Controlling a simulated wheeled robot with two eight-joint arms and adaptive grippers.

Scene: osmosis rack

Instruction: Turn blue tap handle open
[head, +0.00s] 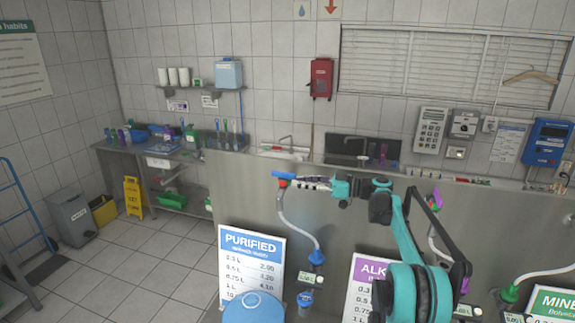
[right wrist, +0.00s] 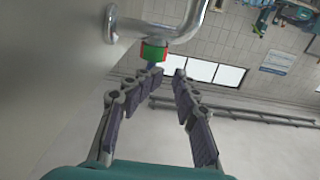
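The blue tap handle (head: 284,175) sits on top of the leftmost tap, above the PURIFIED sign, with a red-orange part just under it. My right gripper (head: 300,183) reaches in from the right, with its fingertips close beside the handle. Whether they touch it I cannot tell. In the right wrist view, the right gripper (right wrist: 169,72) has its fingers apart with a gap between the tips and nothing seen in it. A red and green collar (right wrist: 153,51) on a metal pipe lies just beyond the tips. The blue handle is not clear there. My left gripper is not in view.
A curved spout hose (head: 290,226) runs down to a blue nozzle (head: 316,257) below the handle. The steel panel (head: 240,190) stands behind the taps. A purple handle (head: 437,198) is to the right, beyond my arm. A blue-topped jug (head: 254,308) stands at the bottom.

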